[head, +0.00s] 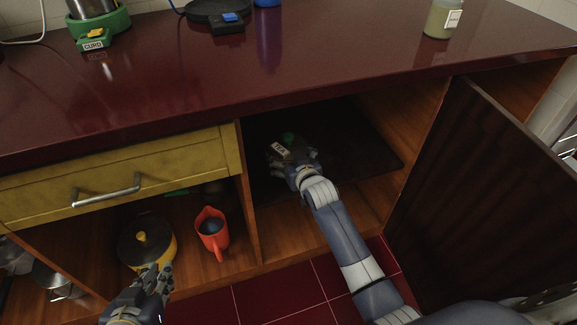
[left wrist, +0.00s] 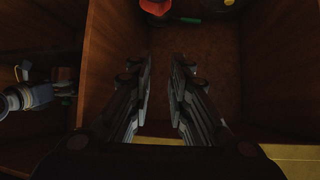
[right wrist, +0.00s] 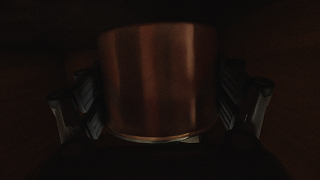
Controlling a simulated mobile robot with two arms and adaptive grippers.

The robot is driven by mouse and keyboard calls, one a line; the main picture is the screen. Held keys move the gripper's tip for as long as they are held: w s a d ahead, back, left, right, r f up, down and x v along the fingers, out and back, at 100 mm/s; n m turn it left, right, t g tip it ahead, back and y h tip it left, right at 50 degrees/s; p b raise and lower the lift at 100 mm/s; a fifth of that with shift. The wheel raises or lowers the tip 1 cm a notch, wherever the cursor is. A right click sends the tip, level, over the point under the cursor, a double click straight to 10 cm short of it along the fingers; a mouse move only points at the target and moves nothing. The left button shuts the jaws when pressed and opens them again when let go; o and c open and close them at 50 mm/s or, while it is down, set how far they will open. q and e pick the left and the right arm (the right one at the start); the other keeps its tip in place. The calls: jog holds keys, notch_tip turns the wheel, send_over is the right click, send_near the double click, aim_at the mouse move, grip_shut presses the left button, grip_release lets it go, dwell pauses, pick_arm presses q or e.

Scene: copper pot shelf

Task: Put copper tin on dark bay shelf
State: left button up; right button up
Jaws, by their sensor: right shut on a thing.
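The copper tin (right wrist: 160,80) fills the middle of the right wrist view, a reddish-brown cylinder between the two fingers. My right gripper (head: 290,160) is shut on it, inside the dark bay. In the head view the hand mostly hides the tin; a white label and a dark green patch show at the fingers. The dark bay shelf (head: 350,150) has a dark surface under and around the hand. I cannot tell whether the tin touches it. My left gripper (head: 157,275) is open and empty; its parted fingers show in the left wrist view (left wrist: 163,80).
An open dark door (head: 470,190) stands right of the bay. Left of the divider, the lower compartment holds an orange jug (head: 212,232) and a yellow pot with dark lid (head: 146,242), below a yellow drawer (head: 120,180). The red counter (head: 280,70) overhangs the bay.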

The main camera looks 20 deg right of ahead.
notch_tip(320, 180, down, 3)
jog(key=shift+f+b, duration=0.1)
jog(key=shift+b, duration=0.7)
pick_arm(q)
jog(key=w+d+r+t+h, duration=0.1)
jog(key=w+d+r+t, duration=0.1)
jog(key=w+r+t, duration=0.2)
jog(key=shift+w+r+t+h, duration=0.3)
jog(key=shift+r+t, duration=0.1)
jog(key=shift+r, duration=1.35)
jog(key=shift+d, duration=0.15)
pick_arm(e)
jog(key=shift+f, duration=0.1)
jog(key=o, duration=1.4)
jog(key=shift+f, duration=0.15)
jog(key=shift+c, duration=0.2)
pick_arm(q)
jog(key=shift+r, duration=0.1)
